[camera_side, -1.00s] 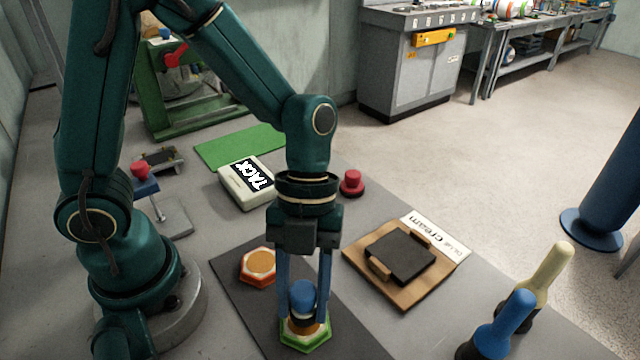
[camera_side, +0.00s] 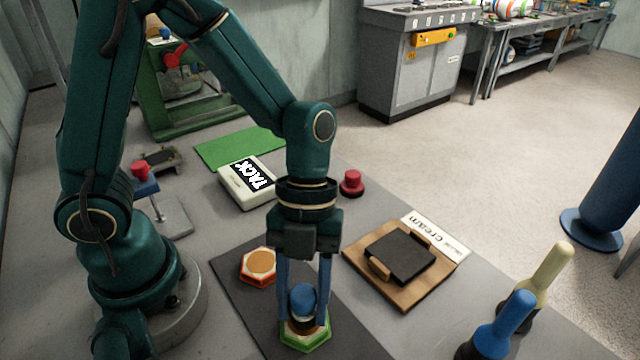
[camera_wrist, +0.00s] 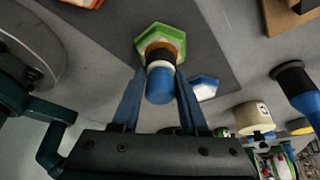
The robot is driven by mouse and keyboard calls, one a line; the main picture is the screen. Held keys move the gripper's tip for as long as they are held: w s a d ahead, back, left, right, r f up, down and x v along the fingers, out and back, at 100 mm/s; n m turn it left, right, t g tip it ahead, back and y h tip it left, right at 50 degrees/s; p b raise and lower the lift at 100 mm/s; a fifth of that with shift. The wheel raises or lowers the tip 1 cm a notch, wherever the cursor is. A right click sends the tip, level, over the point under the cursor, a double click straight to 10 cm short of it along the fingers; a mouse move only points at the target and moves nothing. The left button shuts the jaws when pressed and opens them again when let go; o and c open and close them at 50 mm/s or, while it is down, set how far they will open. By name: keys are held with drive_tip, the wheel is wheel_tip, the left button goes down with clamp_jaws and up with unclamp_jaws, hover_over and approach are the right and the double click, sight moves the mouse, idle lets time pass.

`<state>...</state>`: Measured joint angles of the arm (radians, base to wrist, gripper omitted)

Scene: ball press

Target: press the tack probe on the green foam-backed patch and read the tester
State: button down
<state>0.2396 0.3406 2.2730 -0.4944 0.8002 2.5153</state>
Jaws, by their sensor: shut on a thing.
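My gripper (camera_side: 304,314) is shut on the blue-capped tack probe (camera_side: 302,298) and holds it upright. The green-rimmed patch (camera_side: 305,341) lies directly below it on the dark mat.
An orange-rimmed patch (camera_side: 258,266) lies on the dark mat (camera_side: 235,272) left of my gripper. A wooden board with a black pad (camera_side: 400,257) is to the right. A red knob (camera_side: 351,184) stands behind. Blue and cream handles (camera_side: 507,322) stand at front right.

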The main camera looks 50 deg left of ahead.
drive_tip(key=shift+f, duration=0.55)
idle(1.1)
drive_tip(key=shift+r, duration=3.55)
drive_tip(key=n, duration=0.1)
drive_tip(key=n+t, duration=0.1)
drive_tip(key=n, duration=0.2)
drive_tip(key=shift+w+a+f+h, duration=0.1)
drive_tip(key=shift+w+a+h, duration=0.2)
drive_tip(key=shift+a+h, duration=0.1)
drive_tip(key=w+a+r+n+t+y, duration=0.2)
drive_tip(key=a+n, duration=0.5)
drive_tip(key=n, duration=0.4)
drive_tip(key=w+a+r+n+t+y, duration=0.2)
drive_tip(key=w+a+r+n+t, duration=0.2)
drive_tip(key=n, duration=0.8)
drive_tip(key=w+a+r, duration=0.1)
drive_tip(key=w+a, duration=0.1)
drive_tip(key=a, duration=0.1)
drive_tip(key=shift+w+a+r+t, duration=0.15)
drive_tip(key=shift+w+r+t, duration=0.15)
drive_tip(key=shift+t, duration=0.1)
